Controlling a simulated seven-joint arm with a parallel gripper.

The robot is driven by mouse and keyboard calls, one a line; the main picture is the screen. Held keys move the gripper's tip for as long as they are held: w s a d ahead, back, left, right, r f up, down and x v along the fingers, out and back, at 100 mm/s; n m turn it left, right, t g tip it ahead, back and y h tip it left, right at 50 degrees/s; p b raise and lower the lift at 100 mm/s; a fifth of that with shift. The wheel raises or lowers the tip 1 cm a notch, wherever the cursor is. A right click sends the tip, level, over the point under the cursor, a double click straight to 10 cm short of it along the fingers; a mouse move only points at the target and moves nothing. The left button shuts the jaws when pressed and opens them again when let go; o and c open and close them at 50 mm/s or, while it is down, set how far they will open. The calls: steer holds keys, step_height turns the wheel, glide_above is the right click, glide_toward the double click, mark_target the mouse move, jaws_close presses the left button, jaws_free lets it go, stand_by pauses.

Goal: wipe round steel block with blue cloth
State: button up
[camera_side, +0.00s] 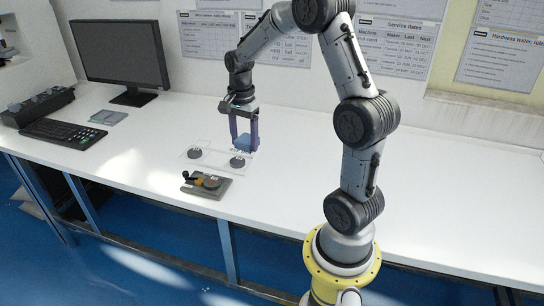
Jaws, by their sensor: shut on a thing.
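My gripper (245,146) points straight down, shut on a folded blue cloth (243,141) between its two purple fingers. The cloth is low over the white table, just behind a dark round block (237,162). Whether the cloth touches the table or the block is too small to tell. A second dark round block (194,153) lies to the left. A third round grey piece (212,182) sits on a small grey device with an orange-brown part (198,181) at the front. I cannot tell from this view which round piece is the steel one.
A faint outlined clear sheet or mat (217,150) lies under the two dark blocks. A monitor (120,55), keyboard (62,132), dark box with knobs (40,105) and small grey pad (109,117) stand at the left. The table (440,190) is clear at the right.

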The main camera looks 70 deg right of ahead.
steer(key=w+f, duration=0.2)
steer(key=w, duration=0.8)
steer(key=n, duration=0.2)
glide_above(204, 183)
step_height(204, 183, down, 5)
steer(key=shift+w+f, duration=0.1)
steer(key=shift+f, duration=3)
steer(key=shift+s+f, duration=0.45)
steer(key=shift+s, duration=0.1)
steer(key=shift+s+a, duration=0.1)
steer(key=shift+s, duration=1.45)
steer(key=shift+w, duration=2)
steer(key=shift+s, duration=2.1)
steer(key=shift+w, duration=2.2)
steer(key=shift+s, duration=2.3)
steer(key=shift+w, duration=2.4)
steer(key=s, duration=0.4)
steer(key=shift+s, duration=0.4)
steer(key=shift+w+r, duration=0.15)
steer(key=shift+r, duration=0.7)
step_height(204, 183, up, 6)
steer(key=shift+r, duration=0.2)
